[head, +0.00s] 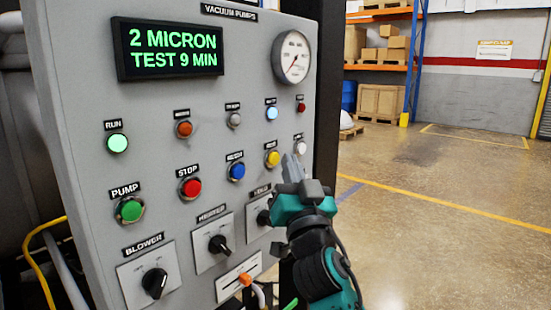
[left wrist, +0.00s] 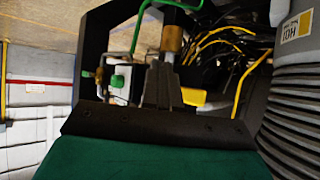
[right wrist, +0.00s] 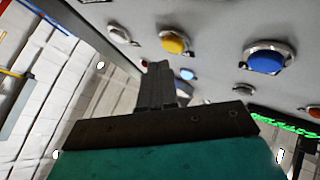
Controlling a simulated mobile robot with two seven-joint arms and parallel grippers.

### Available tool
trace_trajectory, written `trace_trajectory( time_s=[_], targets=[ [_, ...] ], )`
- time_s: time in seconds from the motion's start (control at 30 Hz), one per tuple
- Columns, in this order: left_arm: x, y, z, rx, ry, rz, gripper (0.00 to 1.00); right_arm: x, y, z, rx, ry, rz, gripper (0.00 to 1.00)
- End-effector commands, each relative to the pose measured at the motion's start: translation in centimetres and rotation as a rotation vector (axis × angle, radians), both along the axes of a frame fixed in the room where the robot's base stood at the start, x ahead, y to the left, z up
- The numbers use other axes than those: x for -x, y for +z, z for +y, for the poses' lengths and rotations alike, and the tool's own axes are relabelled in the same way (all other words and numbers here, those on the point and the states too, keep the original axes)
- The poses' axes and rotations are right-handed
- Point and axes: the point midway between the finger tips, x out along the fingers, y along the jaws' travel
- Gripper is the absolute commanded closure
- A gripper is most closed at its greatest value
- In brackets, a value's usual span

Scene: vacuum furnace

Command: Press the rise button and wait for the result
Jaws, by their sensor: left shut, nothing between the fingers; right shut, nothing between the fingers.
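The grey control panel (head: 90,90) carries several round buttons with small labels. I cannot read "rise" on any label. Its display (head: 168,50) reads "2 MICRON TEST 9 MIN" in green. A white button (head: 300,147) sits at the right end of the lower row, beside a yellow button (head: 272,159) and a blue button (head: 237,172). My right gripper (head: 293,166) is shut and empty, its tips just below the white button; contact is unclear. The right wrist view shows the white button (right wrist: 117,34) beyond the shut fingers (right wrist: 158,80). My left gripper (left wrist: 160,82) is shut and empty, seen only in its wrist view.
A green pump button (head: 129,209), a red stop button (head: 191,187) and a lit run lamp (head: 117,143) are on the left. A round gauge (head: 292,57) is at the upper right. Black knobs (head: 155,283) are below. The floor on the right is clear.

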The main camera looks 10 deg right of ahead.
Motion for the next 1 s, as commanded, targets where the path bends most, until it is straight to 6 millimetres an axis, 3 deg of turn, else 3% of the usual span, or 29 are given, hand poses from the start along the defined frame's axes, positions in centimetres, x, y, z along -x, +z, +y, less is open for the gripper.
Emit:
trace_trajectory(
  time_s=[0.17, 0.63, 1.0],
  targets=[
    [0.0, 0.1, 0.0, 0.0, 0.0, 0.001, 1.0, 0.2, 0.0, -0.2, 0.001, 0.0, 0.0, 1.0],
    [0.0, 1.7, 0.0, 0.0, 0.0, 0.001, 1.0, 3.6, 0.1, -2.8, 0.0, 0.0, 0.001, 1.0],
    [0.0, 1.7, 0.0, 0.0, 0.0, 0.0, 1.0, 4.0, 0.0, -3.1, 0.001, 0.0, 0.0, 1.0]
  ],
)
